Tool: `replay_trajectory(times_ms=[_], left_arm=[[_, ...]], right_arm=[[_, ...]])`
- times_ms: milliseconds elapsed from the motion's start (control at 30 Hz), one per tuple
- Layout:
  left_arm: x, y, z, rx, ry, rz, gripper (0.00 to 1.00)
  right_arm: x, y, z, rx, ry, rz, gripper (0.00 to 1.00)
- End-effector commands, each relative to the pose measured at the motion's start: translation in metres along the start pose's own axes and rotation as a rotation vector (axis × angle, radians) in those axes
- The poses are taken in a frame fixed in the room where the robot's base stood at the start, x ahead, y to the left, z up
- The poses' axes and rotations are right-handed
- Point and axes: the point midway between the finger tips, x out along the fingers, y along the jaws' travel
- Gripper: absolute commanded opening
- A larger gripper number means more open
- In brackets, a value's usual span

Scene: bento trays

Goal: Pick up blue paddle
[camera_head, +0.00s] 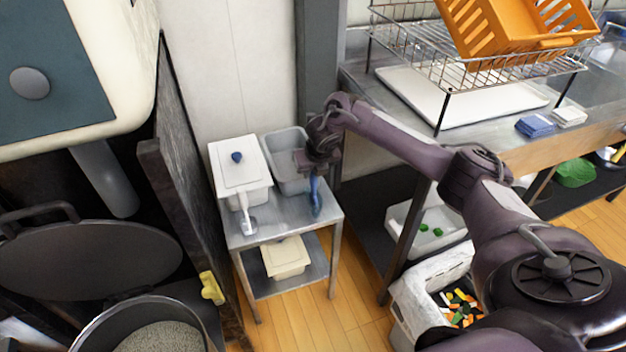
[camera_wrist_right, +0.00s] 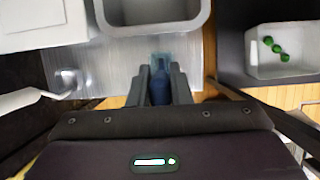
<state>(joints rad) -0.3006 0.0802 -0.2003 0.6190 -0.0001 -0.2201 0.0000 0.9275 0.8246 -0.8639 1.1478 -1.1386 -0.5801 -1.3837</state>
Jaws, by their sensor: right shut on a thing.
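The blue paddle (camera_head: 316,196) is in my right gripper (camera_head: 317,172), over the front right part of the small metal table (camera_head: 270,236). In the right wrist view the blue paddle (camera_wrist_right: 159,88) sits between the two dark fingers of my right gripper (camera_wrist_right: 160,82), which are shut on it. I cannot tell whether its lower end touches the table. My left gripper is not in view.
On the small table stand a white lidded box (camera_head: 240,168), a grey metal bin (camera_head: 290,185) behind the paddle, and a white ladle-like tool (camera_head: 247,222). A dark panel (camera_head: 185,190) borders the left. A steel counter (camera_head: 400,110) with a wire rack stands right.

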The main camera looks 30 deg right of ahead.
Motion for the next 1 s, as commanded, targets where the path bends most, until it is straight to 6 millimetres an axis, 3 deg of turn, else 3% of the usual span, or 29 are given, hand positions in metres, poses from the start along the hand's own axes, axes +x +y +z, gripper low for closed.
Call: replay_trajectory(times_ms=[267, 467, 667, 800, 1000], left_arm=[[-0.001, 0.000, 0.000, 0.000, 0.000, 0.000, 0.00], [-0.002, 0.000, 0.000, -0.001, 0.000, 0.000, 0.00], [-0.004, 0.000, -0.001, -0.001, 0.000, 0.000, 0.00], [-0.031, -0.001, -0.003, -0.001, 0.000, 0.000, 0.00], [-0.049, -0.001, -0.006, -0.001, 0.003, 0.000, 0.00]], right_arm=[[-0.021, 0.000, 0.010, 0.000, -0.004, 0.001, 0.00], [-0.057, 0.000, 0.025, 0.000, -0.006, 0.000, 0.00], [-0.107, 0.001, 0.047, 0.000, -0.008, 0.002, 0.00], [-0.148, -0.001, 0.063, 0.000, -0.006, -0.003, 0.00], [-0.176, 0.000, 0.074, 0.000, -0.003, -0.002, 0.00]])
